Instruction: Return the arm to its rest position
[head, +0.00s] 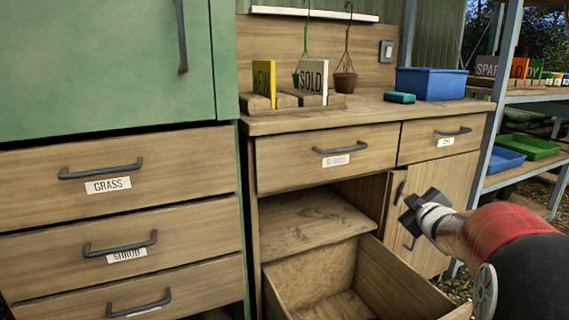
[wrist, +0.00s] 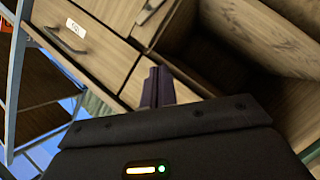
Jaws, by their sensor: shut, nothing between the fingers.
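My gripper (head: 410,214) is shut and empty in the head view, at the right end of the wooden bench unit, in front of its lower cupboard door (head: 455,195). My arm reaches in from the lower right. In the wrist view the closed fingers (wrist: 158,88) point toward the bench unit's front, and a labelled drawer (wrist: 70,32) shows at upper left. I cannot tell whether the fingertips touch the unit.
An open bottom drawer (head: 440,302) juts out below and left of my gripper, with an open compartment (head: 310,222) above it. A green cabinet (head: 110,60) with labelled drawers stands left. Metal shelving (head: 497,95) with trays stands right. A blue bin (head: 430,84) sits on the bench.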

